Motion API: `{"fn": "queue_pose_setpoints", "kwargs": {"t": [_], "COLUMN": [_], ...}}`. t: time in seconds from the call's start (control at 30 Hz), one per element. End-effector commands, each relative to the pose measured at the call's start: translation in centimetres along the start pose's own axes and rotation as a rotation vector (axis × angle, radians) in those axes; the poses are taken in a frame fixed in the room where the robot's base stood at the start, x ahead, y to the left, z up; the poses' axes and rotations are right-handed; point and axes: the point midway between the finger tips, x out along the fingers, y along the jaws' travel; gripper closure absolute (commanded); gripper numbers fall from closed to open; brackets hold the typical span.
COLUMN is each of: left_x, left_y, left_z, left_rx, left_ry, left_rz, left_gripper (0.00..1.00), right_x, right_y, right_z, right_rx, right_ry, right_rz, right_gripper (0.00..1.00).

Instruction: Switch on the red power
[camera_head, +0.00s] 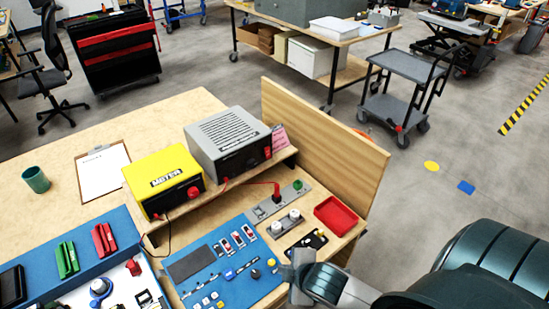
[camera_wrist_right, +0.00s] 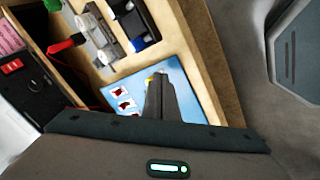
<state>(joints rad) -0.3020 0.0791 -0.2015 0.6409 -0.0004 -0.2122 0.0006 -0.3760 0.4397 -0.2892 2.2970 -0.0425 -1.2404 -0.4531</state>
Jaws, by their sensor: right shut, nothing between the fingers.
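The grey power supply box (camera_head: 228,140) stands on the raised wooden shelf of the bench. Its red power switch (camera_head: 267,152) is on the right end of its front face. Part of a dark front with a red switch (camera_wrist_right: 12,66) shows at the left edge of the right wrist view; I cannot tell its position. My right gripper (camera_head: 300,258) is at the bench's front right, over the blue panel's right edge, well apart from the box. Its fingers (camera_wrist_right: 160,92) are together and empty above the blue panel (camera_wrist_right: 130,88). My left gripper is not in view.
A yellow meter (camera_head: 163,182) stands left of the grey box. A red lead runs to a plug (camera_head: 277,196) on a grey strip. A red tray (camera_head: 336,214) lies right of it. A wooden back board (camera_head: 325,140) rises behind. A clipboard (camera_head: 103,172) and green cup (camera_head: 35,179) are left.

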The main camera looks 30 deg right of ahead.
Motion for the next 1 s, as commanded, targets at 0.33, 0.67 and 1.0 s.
{"fn": "queue_pose_setpoints", "kwargs": {"t": [0.33,0.67,1.0], "left_x": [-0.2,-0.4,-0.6], "left_y": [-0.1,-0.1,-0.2], "left_z": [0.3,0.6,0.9], "left_rx": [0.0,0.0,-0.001], "left_ry": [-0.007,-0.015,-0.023], "left_rz": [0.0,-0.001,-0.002], "left_gripper": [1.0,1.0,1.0], "right_x": [0.8,0.3,-1.6], "right_y": [8.0,16.3,24.6], "right_z": [-1.4,-1.7,-0.1], "right_rx": [-0.566,-1.196,-1.818], "right_ry": [0.061,0.041,-0.073], "right_rz": [0.168,0.343,0.475], "right_gripper": [1.0,1.0,1.0]}}
